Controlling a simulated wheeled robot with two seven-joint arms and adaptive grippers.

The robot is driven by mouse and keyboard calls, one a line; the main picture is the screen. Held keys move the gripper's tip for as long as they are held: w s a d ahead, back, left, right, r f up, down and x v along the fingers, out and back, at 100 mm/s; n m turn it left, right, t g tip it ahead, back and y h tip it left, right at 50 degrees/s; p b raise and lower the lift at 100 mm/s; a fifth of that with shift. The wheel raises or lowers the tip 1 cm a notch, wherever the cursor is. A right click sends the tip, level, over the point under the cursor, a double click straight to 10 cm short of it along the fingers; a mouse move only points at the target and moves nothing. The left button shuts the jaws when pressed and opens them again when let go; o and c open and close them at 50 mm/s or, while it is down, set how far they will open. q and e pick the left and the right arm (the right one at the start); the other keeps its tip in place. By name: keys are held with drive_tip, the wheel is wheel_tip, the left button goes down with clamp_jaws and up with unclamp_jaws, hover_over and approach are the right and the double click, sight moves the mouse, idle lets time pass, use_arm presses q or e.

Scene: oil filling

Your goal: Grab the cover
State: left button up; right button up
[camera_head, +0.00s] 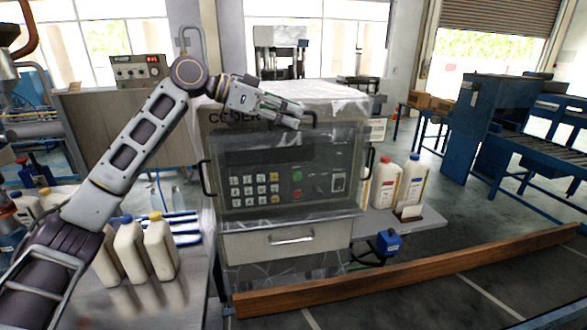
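A boxy machine with a clear front cover (330,150) stands in the middle. Its front has a keypad and coloured buttons, and lettering at the upper left is partly hidden by my arm. A dark handle (311,117) shows at the top front edge. My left gripper (300,115) reaches in from the left over the top front edge, just left of this handle. Its fingers look apart, with nothing seen between them. Whether they touch the cover is unclear. My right gripper is not in view.
White bottles (160,247) stand on the left table. Two more bottles (412,182) with red and blue caps stand on a shelf right of the machine. A drawer (285,243) is below the panel. A wooden beam (400,275) lies in front. Blue conveyors (500,130) are at right.

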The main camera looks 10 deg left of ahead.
use_arm(q)
drive_tip(key=shift+c, duration=0.2)
drive_tip(key=c, duration=0.7)
clamp_jaws()
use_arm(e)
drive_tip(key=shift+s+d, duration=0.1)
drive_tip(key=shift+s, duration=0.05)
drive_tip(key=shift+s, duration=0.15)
use_arm(q)
drive_tip(key=shift+r, duration=0.2)
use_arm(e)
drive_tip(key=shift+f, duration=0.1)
